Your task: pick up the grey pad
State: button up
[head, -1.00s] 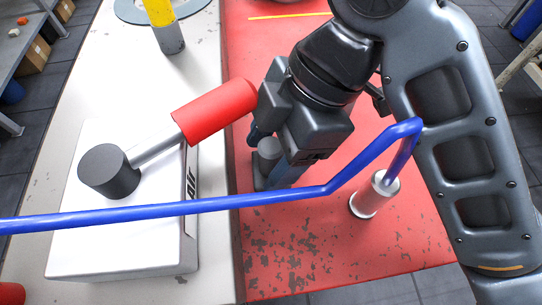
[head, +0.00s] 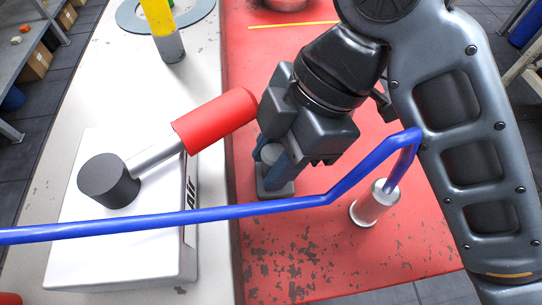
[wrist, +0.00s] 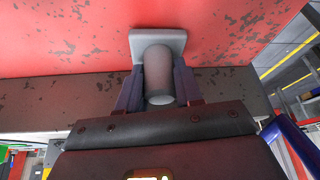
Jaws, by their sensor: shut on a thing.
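The grey pad is a squarish plate with a round upright post; its plate (head: 277,190) shows at the left edge of the red surface in the head view. The wrist view shows the pad (wrist: 142,44) just beyond my fingertips, with its post between them. My gripper (head: 272,160) is shut on the post, one blue-grey finger on each side. In the wrist view my gripper (wrist: 159,85) hides the near part of the pad. I cannot tell whether the plate touches the red surface.
A blue bent bar (head: 200,216) crosses in front of my gripper, near a silver cylinder (head: 372,205). A white box (head: 120,245) stands left, with a dark grey knob (head: 109,180) and red cylinder (head: 215,120) over it. A yellow-and-grey post (head: 165,35) stands behind.

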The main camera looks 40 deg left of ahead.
aim_at(267, 155)
jog(key=v, duration=0.2)
jog(key=s+v, duration=0.1)
jog(key=v, duration=0.3)
jog(key=shift+a+r, duration=0.25)
jog(key=shift+r, duration=0.35)
jog(key=w+d, duration=0.8)
jog(key=w, duration=0.1)
jog(key=w+d+b, duration=0.1)
jog(key=w+d, duration=0.3)
jog(key=w, duration=0.1)
